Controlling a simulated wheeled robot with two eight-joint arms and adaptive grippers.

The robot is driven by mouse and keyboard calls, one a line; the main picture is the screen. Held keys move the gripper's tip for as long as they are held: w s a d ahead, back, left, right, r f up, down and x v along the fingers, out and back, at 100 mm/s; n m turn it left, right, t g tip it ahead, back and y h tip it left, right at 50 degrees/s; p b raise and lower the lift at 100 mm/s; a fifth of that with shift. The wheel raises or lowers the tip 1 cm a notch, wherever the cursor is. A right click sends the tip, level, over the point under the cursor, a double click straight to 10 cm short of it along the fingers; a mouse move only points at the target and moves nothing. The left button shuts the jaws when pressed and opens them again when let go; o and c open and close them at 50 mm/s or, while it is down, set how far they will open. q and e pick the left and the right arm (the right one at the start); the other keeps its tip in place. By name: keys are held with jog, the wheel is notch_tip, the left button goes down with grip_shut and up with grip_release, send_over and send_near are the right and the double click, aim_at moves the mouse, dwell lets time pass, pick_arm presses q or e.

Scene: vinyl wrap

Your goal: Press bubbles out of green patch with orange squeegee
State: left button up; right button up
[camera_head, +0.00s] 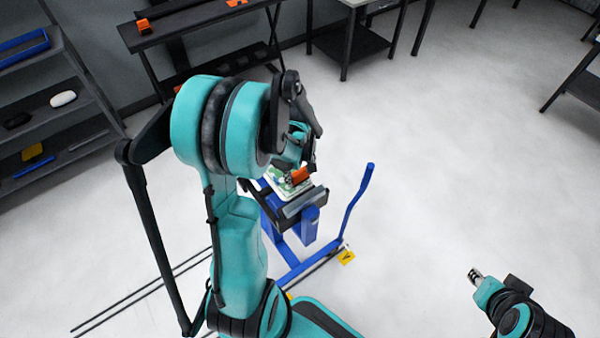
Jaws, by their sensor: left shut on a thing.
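My left arm comes in from the lower left and bends over a blue-framed stand. The left gripper (305,165), partly hidden behind my own arm, is shut on an orange squeegee (301,174). The squeegee is over a pale panel on the stand, touching it or close above it; I cannot tell which. A bit of the green patch (284,184) shows on the panel beside the squeegee; the rest is hidden. Bubbles are too small to make out. My right gripper (475,275) is at the lower right, away from the stand, and its fingers are too small to judge.
The blue stand (309,226) has a raised handle on its right. A yellow tag (347,257) is by its base. Dark shelves (60,105) stand at the left, and a dark table (190,22) stands at the back with orange items.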

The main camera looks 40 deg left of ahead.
pick_arm(q)
jog(key=shift+f+b, duration=0.6)
jog(key=shift+f, duration=0.15)
jog(key=shift+w+a+r, duration=0.1)
jog(key=shift+w+a, duration=0.1)
jog(key=shift+a, duration=0.35)
jog(key=shift+w+a, duration=0.15)
jog(key=shift+a, duration=0.35)
jog(key=shift+w+a+b, duration=0.25)
jog(key=shift+a+b, duration=0.05)
jog(key=shift+a, duration=0.75)
jog(key=shift+w+a, duration=0.15)
jog(key=shift+a, duration=0.4)
jog(key=shift+w+a, duration=0.15)
jog(key=shift+a, duration=0.35)
